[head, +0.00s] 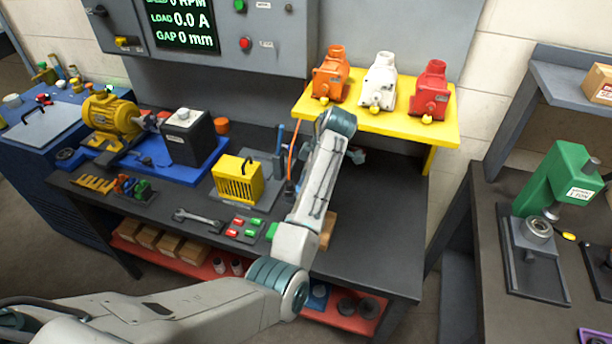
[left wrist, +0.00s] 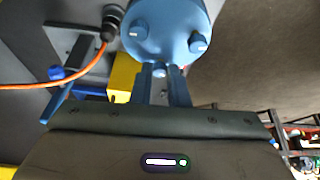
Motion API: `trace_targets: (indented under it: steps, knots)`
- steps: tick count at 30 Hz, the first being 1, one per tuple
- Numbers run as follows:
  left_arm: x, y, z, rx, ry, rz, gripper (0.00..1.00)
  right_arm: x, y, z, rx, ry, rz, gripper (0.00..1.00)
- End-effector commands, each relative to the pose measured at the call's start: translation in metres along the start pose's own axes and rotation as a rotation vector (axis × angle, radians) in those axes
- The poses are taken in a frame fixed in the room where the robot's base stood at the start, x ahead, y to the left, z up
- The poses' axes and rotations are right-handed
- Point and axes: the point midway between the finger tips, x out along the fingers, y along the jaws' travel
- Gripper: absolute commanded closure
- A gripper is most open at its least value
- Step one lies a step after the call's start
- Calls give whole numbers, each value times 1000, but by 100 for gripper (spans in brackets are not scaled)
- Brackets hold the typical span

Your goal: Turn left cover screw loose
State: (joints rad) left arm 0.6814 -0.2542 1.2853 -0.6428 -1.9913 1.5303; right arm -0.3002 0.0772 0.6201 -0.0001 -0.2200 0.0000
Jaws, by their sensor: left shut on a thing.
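In the left wrist view a round blue housing (left wrist: 172,12) fills the top middle. Two blue knob-like screws stand out on its face, one at left (left wrist: 138,28) and one at right (left wrist: 198,42). My left gripper (left wrist: 160,75) is just below the housing, its two fingers close together, shut on a small pale-blue screw (left wrist: 158,70) at the housing's lower edge. I cannot tell which cover screw this is. In the head view my left arm reaches over the bench and hides the blue housing and most of the gripper. My right gripper is out of view.
The dark bench (head: 375,230) has free room at right. A yellow shelf (head: 390,124) with orange, white and red motors stands behind. A yellow slotted box (head: 238,182), a wrench (head: 198,217) and red and green parts lie left of my arm. An orange cable (left wrist: 50,86) runs beside the housing.

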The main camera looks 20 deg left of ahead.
Motion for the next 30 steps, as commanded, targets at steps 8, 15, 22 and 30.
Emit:
trace_targets:
  steps: [8, 15, 22, 30]
  knots:
    - [6, -2, 3, -58, 0, -40, 100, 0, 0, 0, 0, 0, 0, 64]
    - [6, -2, 3, -69, 0, -44, 100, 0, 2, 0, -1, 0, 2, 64]
    - [6, -2, 3, -68, 0, -43, 100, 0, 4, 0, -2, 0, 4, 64]
    - [4, -1, 2, -69, 0, -39, 63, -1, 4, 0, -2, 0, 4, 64]
